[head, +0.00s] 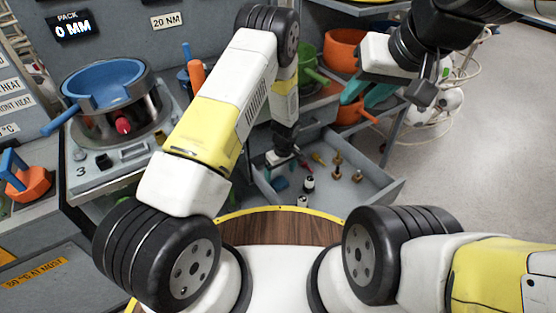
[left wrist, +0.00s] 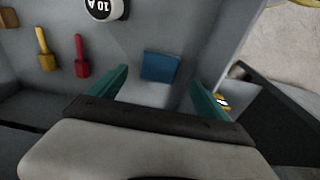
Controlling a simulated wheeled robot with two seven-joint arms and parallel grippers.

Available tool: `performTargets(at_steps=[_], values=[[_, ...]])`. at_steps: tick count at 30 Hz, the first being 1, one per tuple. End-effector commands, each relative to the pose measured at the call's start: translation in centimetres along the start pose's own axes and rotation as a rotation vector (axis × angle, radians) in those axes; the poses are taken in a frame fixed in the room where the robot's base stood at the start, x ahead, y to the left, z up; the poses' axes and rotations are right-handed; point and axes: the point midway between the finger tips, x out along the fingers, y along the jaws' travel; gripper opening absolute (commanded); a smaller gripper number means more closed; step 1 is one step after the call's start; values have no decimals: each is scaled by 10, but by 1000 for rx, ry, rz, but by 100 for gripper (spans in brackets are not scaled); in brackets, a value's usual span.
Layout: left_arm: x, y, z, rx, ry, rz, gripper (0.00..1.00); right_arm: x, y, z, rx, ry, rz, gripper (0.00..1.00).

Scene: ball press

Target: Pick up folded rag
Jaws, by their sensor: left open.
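A small blue folded rag (left wrist: 160,66) lies on the grey drawer floor in the left wrist view, against or close to a drawer wall. My left gripper (left wrist: 158,80) is open, with one teal finger on each side of the rag in that view. I cannot tell whether the fingers touch it. In the head view, my left gripper (head: 274,176) reaches down into the drawer, and the rag is hard to tell from the teal fingers. My right gripper (head: 364,92) is raised at the upper right, its teal fingers apart and nothing seen between them.
The open drawer (head: 385,195) also holds a white-and-black fuse (left wrist: 103,6), a red piece (left wrist: 81,58), a yellow piece (left wrist: 45,50) and brass pieces (head: 337,160). A blue-topped pot (head: 106,85) stands left. Orange pans (head: 345,48) sit on shelves behind.

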Motion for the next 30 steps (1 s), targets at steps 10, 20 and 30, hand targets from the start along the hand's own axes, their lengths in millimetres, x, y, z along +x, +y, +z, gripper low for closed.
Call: performTargets(at_steps=[10, 20, 30], values=[[48, 1, -2, -1, -1, -2, 89, 0, 0, 0, 0, 0, 0, 33], [55, 1, -2, 0, -1, 0, 87, 0, 0, 0, 0, 0, 0, 33], [54, 1, -2, 0, -1, 0, 24, 0, 0, 0, 0, 0, 0, 33]])
